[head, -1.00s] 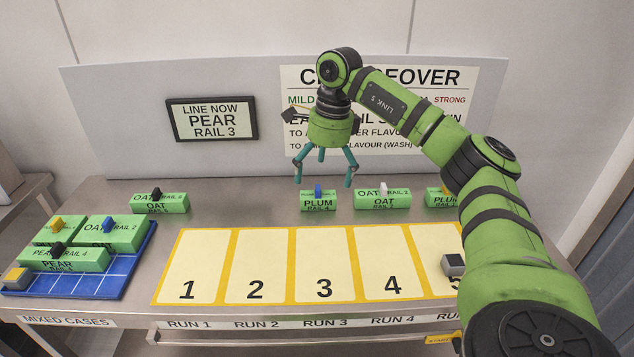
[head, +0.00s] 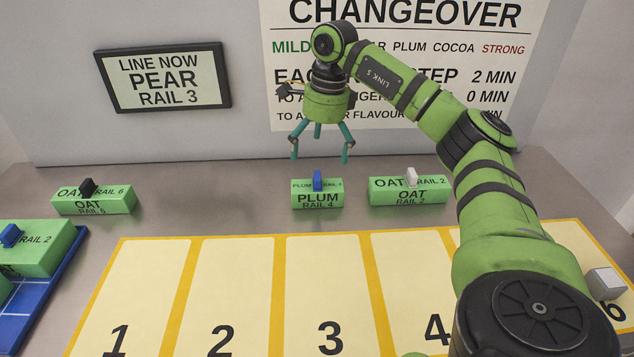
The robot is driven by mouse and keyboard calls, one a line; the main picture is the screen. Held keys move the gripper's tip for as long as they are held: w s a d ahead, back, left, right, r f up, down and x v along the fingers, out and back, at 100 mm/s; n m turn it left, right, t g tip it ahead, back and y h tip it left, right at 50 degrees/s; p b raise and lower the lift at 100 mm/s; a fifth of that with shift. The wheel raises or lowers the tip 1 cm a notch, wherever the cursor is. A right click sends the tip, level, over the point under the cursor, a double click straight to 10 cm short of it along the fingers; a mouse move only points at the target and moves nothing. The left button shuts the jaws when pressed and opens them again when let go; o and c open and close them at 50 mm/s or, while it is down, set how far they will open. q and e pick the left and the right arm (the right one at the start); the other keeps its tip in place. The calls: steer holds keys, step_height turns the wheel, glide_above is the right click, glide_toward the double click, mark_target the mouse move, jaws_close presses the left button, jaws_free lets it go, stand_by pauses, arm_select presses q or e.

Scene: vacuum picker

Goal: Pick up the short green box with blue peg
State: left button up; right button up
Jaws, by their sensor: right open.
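The short green box with a blue peg (head: 317,200) stands at the back of the table and reads PLUM RAIL 4. Its blue peg (head: 317,180) points up from the top. My right gripper (head: 320,152) is open and empty, its teal fingers pointing down and spread. In the head view it shows just above the peg; how far apart they are in depth I cannot tell. Another green box with a blue peg (head: 40,247), longer and marked RAIL 2, is at the far left. My left gripper is not in view.
A green OAT box with a white peg (head: 410,191) stands close on the right. A green OAT box with a black peg (head: 94,200) is at the left. Numbered yellow-edged slots (head: 235,290) lie in front. A grey cube (head: 605,281) sits at the right. The back panel (head: 250,110) rises behind.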

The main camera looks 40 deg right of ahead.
mark_target(318, 178)
step_height(318, 178, down, 4)
steer(key=shift+w+d+f+b, duration=0.1)
steer(key=shift+w+b, duration=0.05)
steer(key=shift+b, duration=0.85)
steer(key=shift+f, duration=0.75)
steer(key=f, duration=0.2)
steer(key=f+p, duration=0.1)
steer(key=f, duration=0.1)
steer(key=shift+a+f, duration=0.2)
steer(key=shift+f, duration=0.6)
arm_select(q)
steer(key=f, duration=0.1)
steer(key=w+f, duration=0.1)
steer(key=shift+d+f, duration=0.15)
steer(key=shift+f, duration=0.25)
arm_select(e)
steer(key=shift+a, duration=0.1)
steer(key=c, duration=1.3)
